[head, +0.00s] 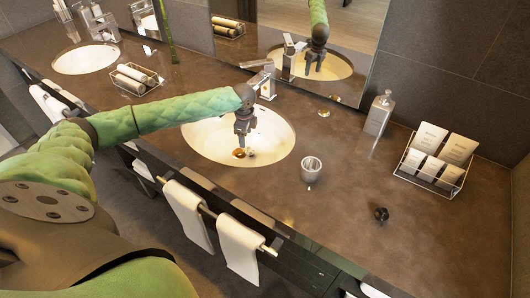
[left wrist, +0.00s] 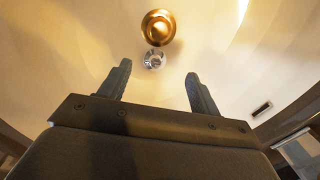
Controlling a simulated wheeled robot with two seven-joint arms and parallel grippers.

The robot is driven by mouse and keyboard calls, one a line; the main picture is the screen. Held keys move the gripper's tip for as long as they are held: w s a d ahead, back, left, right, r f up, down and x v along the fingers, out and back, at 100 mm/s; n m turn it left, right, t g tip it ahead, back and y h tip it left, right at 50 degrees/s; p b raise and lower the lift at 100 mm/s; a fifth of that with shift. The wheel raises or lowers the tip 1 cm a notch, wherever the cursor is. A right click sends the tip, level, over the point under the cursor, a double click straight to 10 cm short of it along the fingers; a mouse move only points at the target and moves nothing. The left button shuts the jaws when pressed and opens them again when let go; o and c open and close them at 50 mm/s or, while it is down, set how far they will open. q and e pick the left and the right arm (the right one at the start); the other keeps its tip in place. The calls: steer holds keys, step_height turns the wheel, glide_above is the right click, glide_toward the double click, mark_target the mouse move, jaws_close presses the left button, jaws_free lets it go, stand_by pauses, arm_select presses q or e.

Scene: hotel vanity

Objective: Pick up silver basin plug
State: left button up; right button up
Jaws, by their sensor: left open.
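The silver basin plug (left wrist: 154,59) lies on the floor of the near basin (left wrist: 70,45), right beside the gold drain (left wrist: 158,27). In the head view, the plug (head: 251,154) is a small pale spot to the right of the drain (head: 238,153), under my left gripper. The near basin (head: 281,137) is a cream oval bowl set in the counter. My left gripper (left wrist: 157,85) is open and empty, its two dark fingers pointing toward the plug and apart from it. It also shows in the head view (head: 241,141), reaching down inside the basin. My right gripper is out of view.
A faucet (head: 262,78) stands behind the basin. A grey cup (head: 311,170), a small dark object (head: 381,214), a soap dispenser (head: 379,114) and a wire rack of packets (head: 437,156) are on the counter (head: 340,235) to the right. Towels (head: 238,247) hang in front.

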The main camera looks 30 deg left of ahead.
mark_target(249, 148)
arm_select(q)
steer(key=shift+d+m, duration=0.4)
steer(key=shift+s+d+m+h, duration=0.1)
steer(key=shift+m+h, duration=0.2)
steer(key=shift+m, duration=0.5)
steer(key=shift+f, duration=0.25)
step_height(249, 148, down, 2)
steer(key=shift+f+p, duration=0.1)
steer(key=shift+p, duration=0.45)
steer(key=f+p, duration=0.1)
steer(key=f, duration=0.1)
steer(key=f+p, duration=0.1)
steer(key=f, duration=0.1)
steer(key=shift+w+d, duration=0.1)
steer(key=shift+w, duration=0.1)
steer(key=shift+f+p, duration=0.3)
steer(key=shift+f, duration=0.3)
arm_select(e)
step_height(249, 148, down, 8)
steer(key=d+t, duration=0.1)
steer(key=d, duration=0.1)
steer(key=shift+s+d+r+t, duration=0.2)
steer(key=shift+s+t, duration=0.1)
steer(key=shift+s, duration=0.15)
arm_select(q)
steer(key=c, duration=1.1)
